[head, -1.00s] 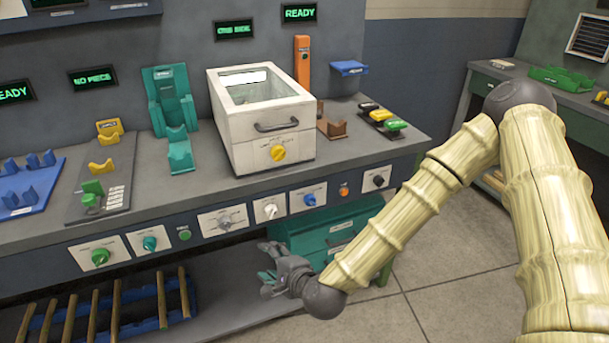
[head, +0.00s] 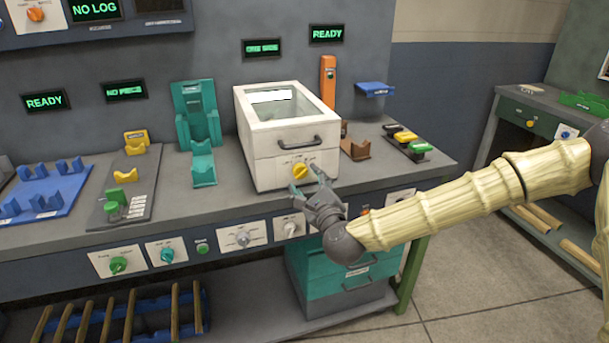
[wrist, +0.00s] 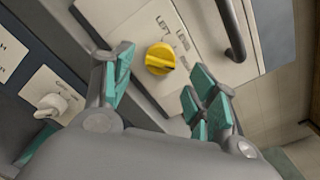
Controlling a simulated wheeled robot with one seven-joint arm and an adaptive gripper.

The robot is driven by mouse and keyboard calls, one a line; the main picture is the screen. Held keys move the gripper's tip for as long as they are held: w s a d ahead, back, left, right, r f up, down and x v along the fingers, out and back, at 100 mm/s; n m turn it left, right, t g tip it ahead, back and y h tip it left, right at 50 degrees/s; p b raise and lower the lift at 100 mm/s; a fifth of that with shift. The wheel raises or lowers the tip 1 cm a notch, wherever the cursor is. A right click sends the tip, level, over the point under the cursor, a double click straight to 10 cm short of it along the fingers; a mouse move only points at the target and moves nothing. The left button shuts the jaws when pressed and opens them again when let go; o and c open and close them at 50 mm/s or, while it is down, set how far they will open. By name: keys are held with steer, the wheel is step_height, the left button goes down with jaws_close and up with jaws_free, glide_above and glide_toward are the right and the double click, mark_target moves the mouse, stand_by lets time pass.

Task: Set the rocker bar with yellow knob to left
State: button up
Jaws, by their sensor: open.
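The yellow knob (head: 300,170) sits low on the front of a white box (head: 264,172) with a window in its top. My gripper (head: 309,183) is open and empty in front of the box, just below the knob. In the wrist view the knob shows between and beyond the spread green-tipped fingers (wrist: 157,76), apart from them.
A dark handle (wrist: 231,28) juts from the box front, right of the knob. A white knob (wrist: 50,105) is on the bench's front panel, left of my gripper. A brown cradle (head: 355,149) and coloured blocks (head: 407,138) stand right of the box.

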mark_target(303, 175)
steer(key=shift+x, duration=2.1)
steer(key=c, duration=1)
